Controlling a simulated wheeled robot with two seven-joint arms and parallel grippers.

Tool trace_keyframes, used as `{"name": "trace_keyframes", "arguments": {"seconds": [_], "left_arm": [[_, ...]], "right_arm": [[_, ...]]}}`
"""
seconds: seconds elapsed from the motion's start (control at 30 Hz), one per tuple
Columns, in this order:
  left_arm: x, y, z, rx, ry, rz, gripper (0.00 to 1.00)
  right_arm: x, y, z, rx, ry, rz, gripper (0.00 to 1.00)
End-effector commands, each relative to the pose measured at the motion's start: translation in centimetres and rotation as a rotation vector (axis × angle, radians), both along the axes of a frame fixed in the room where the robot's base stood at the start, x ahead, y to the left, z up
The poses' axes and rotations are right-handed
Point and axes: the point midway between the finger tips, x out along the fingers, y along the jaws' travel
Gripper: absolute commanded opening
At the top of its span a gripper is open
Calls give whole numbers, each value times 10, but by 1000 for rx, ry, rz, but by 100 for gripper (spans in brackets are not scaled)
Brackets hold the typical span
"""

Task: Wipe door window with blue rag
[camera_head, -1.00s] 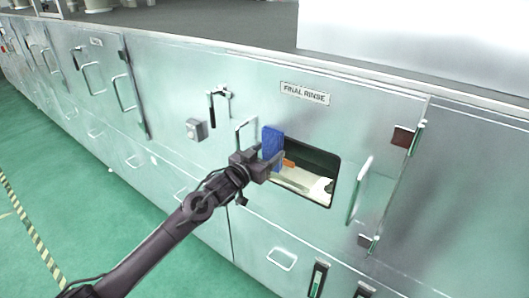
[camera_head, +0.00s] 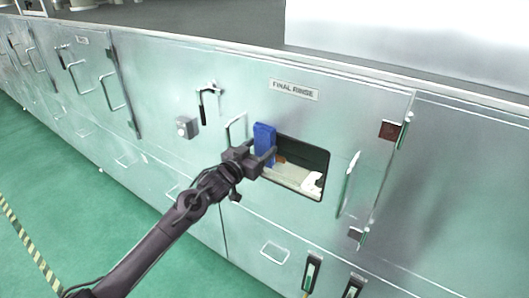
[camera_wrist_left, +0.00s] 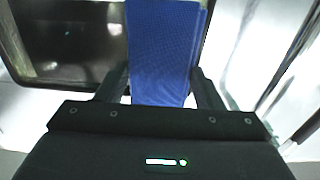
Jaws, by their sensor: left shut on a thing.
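The blue rag (camera_head: 264,139) is held upright in my left gripper (camera_head: 259,161), in front of the left edge of the door window. In the left wrist view the rag (camera_wrist_left: 163,50) stands between the two fingers of the gripper (camera_wrist_left: 160,88), which is shut on it. The door window (camera_head: 306,178) is a dark-framed rectangle in the metal door labelled FINAL RINSE. The rag covers part of its left side. I cannot tell whether the rag touches the glass. The window (camera_wrist_left: 65,35) also shows in the left wrist view, left of the rag. My right gripper is not in view.
A vertical handle (camera_head: 347,184) stands out from the door right of the window, and another handle (camera_head: 235,130) is just left of the rag. A grey box (camera_head: 187,127) and a latch (camera_head: 208,97) are further left. The green floor (camera_head: 60,190) is clear.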

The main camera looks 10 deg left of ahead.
Motion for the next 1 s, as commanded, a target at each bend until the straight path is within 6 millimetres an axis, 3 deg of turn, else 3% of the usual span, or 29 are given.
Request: {"name": "trace_keyframes", "arguments": {"seconds": [0.13,0.47,1.0], "left_arm": [[5,11,0,-1,0,5,43],[4,16,2,-2,-1,12,43],[-45,30,2,0,1,4,43]], "right_arm": [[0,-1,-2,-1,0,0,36],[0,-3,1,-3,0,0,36],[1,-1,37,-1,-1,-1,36]]}}
